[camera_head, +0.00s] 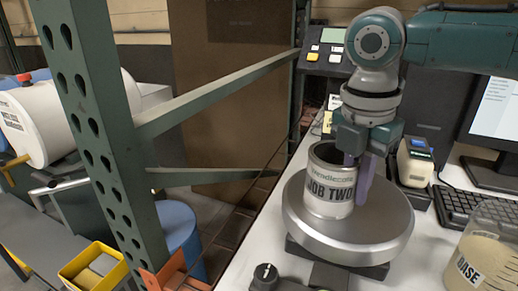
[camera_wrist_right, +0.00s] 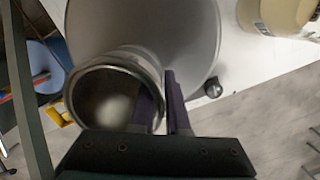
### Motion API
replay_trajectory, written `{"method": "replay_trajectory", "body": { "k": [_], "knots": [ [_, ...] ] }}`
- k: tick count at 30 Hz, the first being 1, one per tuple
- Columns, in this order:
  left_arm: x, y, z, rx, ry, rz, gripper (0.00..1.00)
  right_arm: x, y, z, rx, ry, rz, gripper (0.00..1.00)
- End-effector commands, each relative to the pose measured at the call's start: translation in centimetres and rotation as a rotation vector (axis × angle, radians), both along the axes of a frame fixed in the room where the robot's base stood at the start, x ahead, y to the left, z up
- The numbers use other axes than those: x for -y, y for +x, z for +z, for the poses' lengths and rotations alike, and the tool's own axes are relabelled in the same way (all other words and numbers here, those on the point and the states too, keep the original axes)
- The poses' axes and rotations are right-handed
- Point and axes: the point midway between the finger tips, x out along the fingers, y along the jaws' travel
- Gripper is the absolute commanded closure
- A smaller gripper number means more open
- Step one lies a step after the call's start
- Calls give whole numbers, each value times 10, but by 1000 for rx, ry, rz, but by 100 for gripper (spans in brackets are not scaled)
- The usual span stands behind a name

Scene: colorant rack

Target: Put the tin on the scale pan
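The tin (camera_head: 329,190), an open grey can labelled "JOB TWO", stands upright on the left part of the round silver scale pan (camera_head: 385,235). In the wrist view the tin (camera_wrist_right: 85,95) looks empty inside, and the pan (camera_wrist_right: 195,35) lies below it. My right gripper (camera_head: 359,175) is over the tin's right side, fingers pointing down. One purple finger is inside the tin and the other outside, astride its wall. In the wrist view the right gripper (camera_wrist_right: 160,100) shows a narrow gap between its fingers, so it looks slightly open. My left gripper is not in view.
A clear container labelled "BASE" (camera_head: 485,255) stands at right front, near a keyboard (camera_head: 468,205) and monitor (camera_head: 497,115). A small label device (camera_head: 415,163) is behind the pan. A green rack post (camera_head: 95,120) and bars are on the left. A black knob (camera_head: 265,275) is in front.

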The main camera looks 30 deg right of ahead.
Motion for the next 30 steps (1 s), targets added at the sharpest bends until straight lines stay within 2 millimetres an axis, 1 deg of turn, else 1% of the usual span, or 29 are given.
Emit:
{"method": "replay_trajectory", "body": {
  "k": [1,6,13,17,20,27,30],
  "knots": [
    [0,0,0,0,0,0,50,0,0,0,0,0,0,80],
    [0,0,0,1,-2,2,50,0,0,0,-1,0,0,61],
    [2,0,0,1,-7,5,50,0,0,1,-1,0,0,61],
    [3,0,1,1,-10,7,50,-1,0,9,1,0,-1,61],
    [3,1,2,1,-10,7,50,-3,1,27,5,2,0,61],
    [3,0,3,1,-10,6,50,-10,0,81,5,1,0,61],
    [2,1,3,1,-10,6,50,-12,-1,100,3,0,1,61]
  ]
}}
